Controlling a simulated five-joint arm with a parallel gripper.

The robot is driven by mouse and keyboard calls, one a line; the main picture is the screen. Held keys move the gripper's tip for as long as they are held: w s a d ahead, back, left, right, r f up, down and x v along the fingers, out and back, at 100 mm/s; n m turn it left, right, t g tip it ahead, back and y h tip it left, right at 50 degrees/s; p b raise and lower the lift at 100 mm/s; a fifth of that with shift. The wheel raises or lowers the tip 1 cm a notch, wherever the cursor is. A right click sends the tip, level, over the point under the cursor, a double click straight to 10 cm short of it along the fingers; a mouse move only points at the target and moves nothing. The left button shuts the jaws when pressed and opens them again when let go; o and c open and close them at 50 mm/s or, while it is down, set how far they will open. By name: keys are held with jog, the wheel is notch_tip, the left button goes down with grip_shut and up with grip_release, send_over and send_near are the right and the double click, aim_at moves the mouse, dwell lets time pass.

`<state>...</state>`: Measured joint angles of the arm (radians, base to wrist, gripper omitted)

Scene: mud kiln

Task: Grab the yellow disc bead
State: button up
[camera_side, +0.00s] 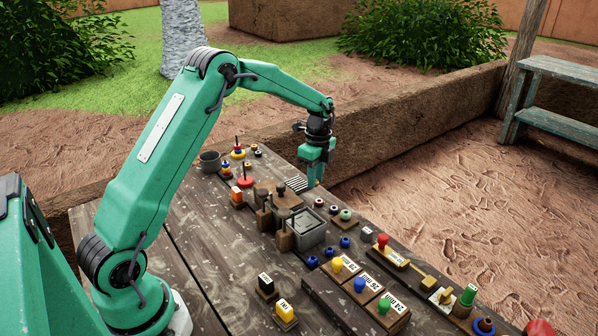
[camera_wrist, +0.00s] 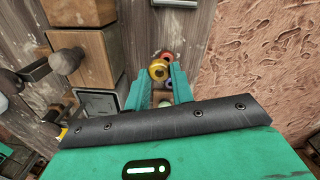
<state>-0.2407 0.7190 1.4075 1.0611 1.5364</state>
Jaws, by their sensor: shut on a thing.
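The yellow disc bead (camera_wrist: 158,70) shows in the wrist view between the tips of my two green fingers, its dark hole facing the camera. My gripper (camera_side: 315,181) is shut on it, pointing down over the far right edge of the plank table. In the side view the fingers are small, and I cannot clearly make out the bead or its height above the table. A red bead (camera_wrist: 167,55) and a blue bead (camera_wrist: 168,81) show close beside the yellow one in the wrist view.
A grey square tray (camera_side: 309,232) and wooden blocks (camera_side: 286,195) stand just left of my gripper. Small beads (camera_side: 346,214) lie in front of it. Labelled blocks with coloured knobs (camera_side: 365,286) fill the near right. A mud wall (camera_side: 420,115) runs behind the table.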

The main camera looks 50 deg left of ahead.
jog(key=s+d+r, duration=0.1)
jog(key=d+r, duration=0.3)
jog(key=d, duration=0.3)
jog(key=shift+s+r, duration=0.2)
jog(key=shift+s, duration=0.15)
jog(key=shift+d, duration=0.1)
